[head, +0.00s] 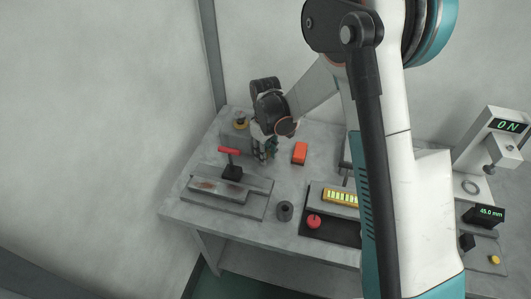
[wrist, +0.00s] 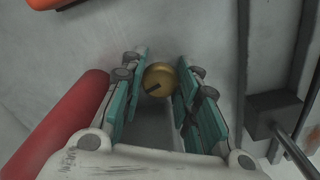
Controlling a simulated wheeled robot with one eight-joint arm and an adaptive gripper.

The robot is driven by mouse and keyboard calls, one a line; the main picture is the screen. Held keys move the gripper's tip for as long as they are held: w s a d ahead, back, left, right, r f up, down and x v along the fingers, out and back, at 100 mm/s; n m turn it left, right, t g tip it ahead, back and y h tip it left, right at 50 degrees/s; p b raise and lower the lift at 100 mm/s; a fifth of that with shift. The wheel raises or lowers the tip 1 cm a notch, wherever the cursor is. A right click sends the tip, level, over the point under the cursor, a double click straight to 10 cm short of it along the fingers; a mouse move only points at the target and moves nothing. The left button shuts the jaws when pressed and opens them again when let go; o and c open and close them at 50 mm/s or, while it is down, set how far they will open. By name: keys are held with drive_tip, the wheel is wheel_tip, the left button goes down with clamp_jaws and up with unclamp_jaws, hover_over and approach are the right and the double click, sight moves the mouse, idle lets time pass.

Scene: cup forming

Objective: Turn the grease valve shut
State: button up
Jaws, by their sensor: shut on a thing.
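The grease valve appears to be the round brass knob (wrist: 160,78) with a dark pointer, seen between the fingertips in the wrist view. My gripper (wrist: 161,82) has its teal-padded fingers on both sides of the knob and is shut on it. In the head view my gripper (head: 265,152) points down at the back left of the bench, and the knob is hidden there. How far the valve is turned I cannot tell.
A red-handled lever (head: 229,151) stands close left of my gripper in the head view. An orange box (head: 300,153) lies to its right. A grey box with a yellow-ringed button (head: 240,120) stands behind.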

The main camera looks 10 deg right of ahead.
drive_tip(key=shift+m, duration=1.5)
drive_tip(key=o, duration=0.8)
drive_tip(key=shift+c, duration=0.2)
drive_tip(key=shift+r, duration=0.1)
wheel_tip(320, 180, up, 12)
